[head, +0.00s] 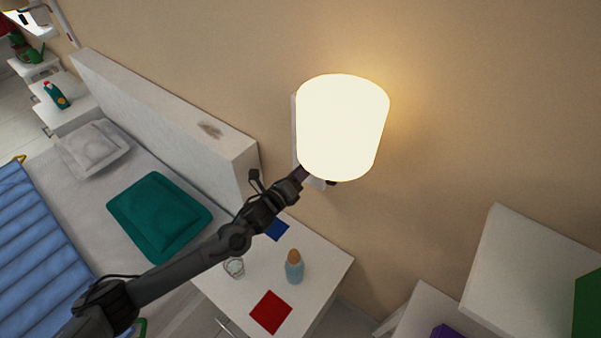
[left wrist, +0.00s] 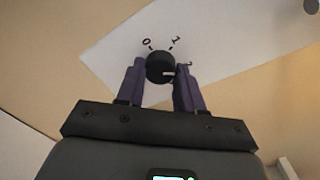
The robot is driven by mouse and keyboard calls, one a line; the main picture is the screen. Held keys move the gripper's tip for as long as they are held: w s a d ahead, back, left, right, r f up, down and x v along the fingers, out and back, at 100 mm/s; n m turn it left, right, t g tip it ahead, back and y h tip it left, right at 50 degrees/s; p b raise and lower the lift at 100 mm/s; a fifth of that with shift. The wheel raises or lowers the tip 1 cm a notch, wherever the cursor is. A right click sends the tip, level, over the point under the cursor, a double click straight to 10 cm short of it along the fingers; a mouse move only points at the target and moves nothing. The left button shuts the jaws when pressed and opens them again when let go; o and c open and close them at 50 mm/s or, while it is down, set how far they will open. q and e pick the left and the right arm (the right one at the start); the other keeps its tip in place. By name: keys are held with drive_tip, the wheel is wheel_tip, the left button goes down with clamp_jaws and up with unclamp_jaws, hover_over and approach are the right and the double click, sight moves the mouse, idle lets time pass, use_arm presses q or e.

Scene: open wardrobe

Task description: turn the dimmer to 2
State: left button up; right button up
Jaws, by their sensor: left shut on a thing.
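The dimmer is a round black knob (left wrist: 160,66) on a white wall plate (left wrist: 115,55) in the left wrist view. The marks 0 and 1 are readable above it. A third mark at the right finger is partly hidden, and looks like a 2. The knob's white pointer line points right, toward the right finger, close to that third mark. My left gripper (left wrist: 161,85) has its two purple fingers on either side of the knob, shut on it. In the head view my left gripper (head: 312,177) reaches under the glowing lamp shade (head: 342,125), which hides the knob. My right gripper is not in view.
Below the arm, a white bedside table (head: 325,268) holds a bottle (head: 294,268), a glass (head: 234,267), a red square (head: 271,312) and a blue item (head: 277,230). A bed with a green cushion (head: 160,215) lies left. White furniture (head: 530,260) stands right.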

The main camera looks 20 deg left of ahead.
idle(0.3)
use_arm(q)
drive_tip(key=o, duration=1)
drive_tip(key=shift+o, duration=0.2)
drive_tip(key=v, duration=1.1)
drive_tip(key=shift+p, duration=0.45)
